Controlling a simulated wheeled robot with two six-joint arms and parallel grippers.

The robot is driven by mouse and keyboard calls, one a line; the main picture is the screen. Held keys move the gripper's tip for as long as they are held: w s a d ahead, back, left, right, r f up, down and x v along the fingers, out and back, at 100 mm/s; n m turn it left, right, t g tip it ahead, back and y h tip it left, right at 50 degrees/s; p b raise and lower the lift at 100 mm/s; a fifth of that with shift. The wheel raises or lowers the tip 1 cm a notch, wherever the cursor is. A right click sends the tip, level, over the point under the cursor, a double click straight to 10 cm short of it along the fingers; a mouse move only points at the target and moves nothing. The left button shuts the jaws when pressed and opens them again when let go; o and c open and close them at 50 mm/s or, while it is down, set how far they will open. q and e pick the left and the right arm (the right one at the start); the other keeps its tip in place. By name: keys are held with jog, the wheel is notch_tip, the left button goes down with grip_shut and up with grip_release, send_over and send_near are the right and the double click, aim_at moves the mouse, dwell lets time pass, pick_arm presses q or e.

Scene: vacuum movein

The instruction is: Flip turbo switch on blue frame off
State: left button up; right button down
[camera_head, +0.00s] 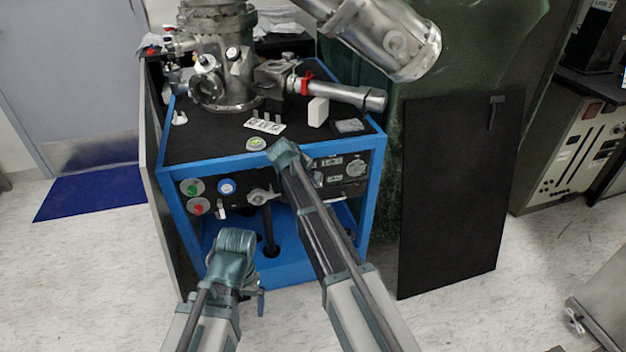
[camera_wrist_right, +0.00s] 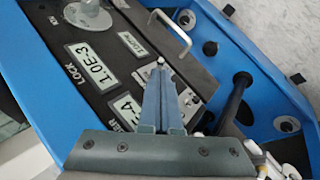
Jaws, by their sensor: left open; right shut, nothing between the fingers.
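The blue frame (camera_head: 271,273) is a cart with a black top and a dark front panel. My right gripper (camera_head: 286,158) is at the panel's upper edge and covers part of it. In the right wrist view my right gripper (camera_wrist_right: 161,72) is shut and empty, its fingers over the dark panel (camera_wrist_right: 68,90). A small pale tip (camera_wrist_right: 161,60) shows right at the fingertips; I cannot tell whether it is the turbo switch, or its position. My left gripper (camera_head: 233,255) is open and empty in front of the frame's lower left, its fingers mostly hidden.
A metal handle (camera_wrist_right: 170,32) sticks out of the panel. A black board (camera_head: 460,195) stands at the right.

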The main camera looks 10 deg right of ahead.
jog(key=shift+s+f+t+b, duration=0.25)
jog(key=shift+s+t+b, duration=0.05)
jog(key=shift+t+b, duration=0.35)
jog(key=t+b, duration=0.1)
jog(key=b, duration=0.1)
jog(key=f+m+t+b, duration=0.1)
jog(key=t+b, duration=0.1)
jog(key=b, duration=0.1)
jog(key=s+m+t+b, duration=0.1)
jog(key=b, duration=0.2)
jog(key=shift+s+f+t+h, duration=0.1)
jog(key=shift+f+t+h, duration=0.2)
jog(key=shift+t, duration=0.05)
jog(key=shift+r+p, duration=0.75)
jog(key=shift+r, duration=0.05)
jog(key=shift+s, duration=0.15)
